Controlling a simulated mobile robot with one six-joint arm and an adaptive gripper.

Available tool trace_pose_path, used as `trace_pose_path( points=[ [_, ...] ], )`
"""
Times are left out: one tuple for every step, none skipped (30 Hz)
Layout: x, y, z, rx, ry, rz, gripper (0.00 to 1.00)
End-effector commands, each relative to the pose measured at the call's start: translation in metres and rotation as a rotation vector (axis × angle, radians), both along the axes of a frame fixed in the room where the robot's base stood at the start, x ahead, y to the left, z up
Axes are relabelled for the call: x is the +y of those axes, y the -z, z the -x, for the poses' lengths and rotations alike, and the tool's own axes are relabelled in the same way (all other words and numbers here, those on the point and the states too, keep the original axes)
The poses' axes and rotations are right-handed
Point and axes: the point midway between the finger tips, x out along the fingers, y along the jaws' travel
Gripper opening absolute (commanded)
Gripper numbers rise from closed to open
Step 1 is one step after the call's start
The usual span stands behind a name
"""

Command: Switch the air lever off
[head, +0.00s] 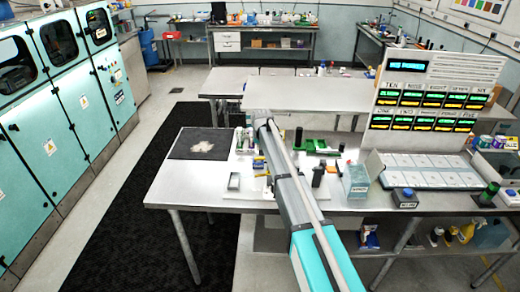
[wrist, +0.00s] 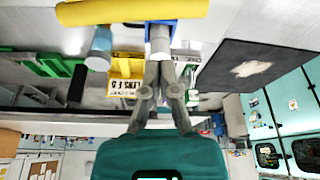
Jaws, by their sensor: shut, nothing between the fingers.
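In the wrist view, which looks upside down, a thick yellow bar (wrist: 130,11) runs across the top, beside a blue part with a grey round piece (wrist: 160,36). The bar looks like the air lever's handle, but I cannot be sure. My gripper (wrist: 160,62) is shut and empty, its fingertips close to the grey piece; I cannot tell whether they touch. A yellow lettered block (wrist: 125,72) is beside the fingers. In the head view a small blue and yellow part (head: 259,164) shows left of my arm. My arm hides the gripper's fingertips there.
A black mat (head: 200,144) lies at the table's left end. A pale blue box (head: 355,181), a display board (head: 430,95) and a sloped panel (head: 425,170) stand to the right. Small fixtures crowd around my arm. A black upright cylinder (wrist: 77,86) and green part (wrist: 45,65) are near.

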Motion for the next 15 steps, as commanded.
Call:
trace_pose_path(
  points=[
    [0.0,0.008,-0.002,0.0,0.0,0.0,0.0],
    [0.0,0.01,-0.003,0.0,0.0,0.0,0.0],
    [0.001,0.013,-0.004,0.0,0.0,0.0,0.0],
    [0.001,0.016,-0.004,0.0,0.0,0.0,0.0],
    [0.001,0.018,-0.005,0.0,0.0,0.0,0.0],
    [0.001,0.021,-0.006,0.0,0.0,0.0,0.0],
    [0.001,0.023,-0.007,0.0,0.0,0.0,0.0],
    [0.001,0.025,-0.007,0.0,0.0,0.0,0.0],
    [0.0,0.02,0.0,0.0,0.0,0.0,0.0],
    [-0.001,0.018,0.006,0.0,0.0,0.0,0.0],
    [-0.002,0.017,0.01,0.0,0.0,0.0,0.0],
    [-0.003,0.016,0.015,0.0,0.0,0.0,0.0],
    [-0.003,0.015,0.018,0.0,0.0,0.0,0.0],
    [-0.004,0.014,0.02,0.0,0.0,0.0,0.0],
    [-0.004,0.014,0.024,0.0,0.0,0.0,0.0]
  ],
)
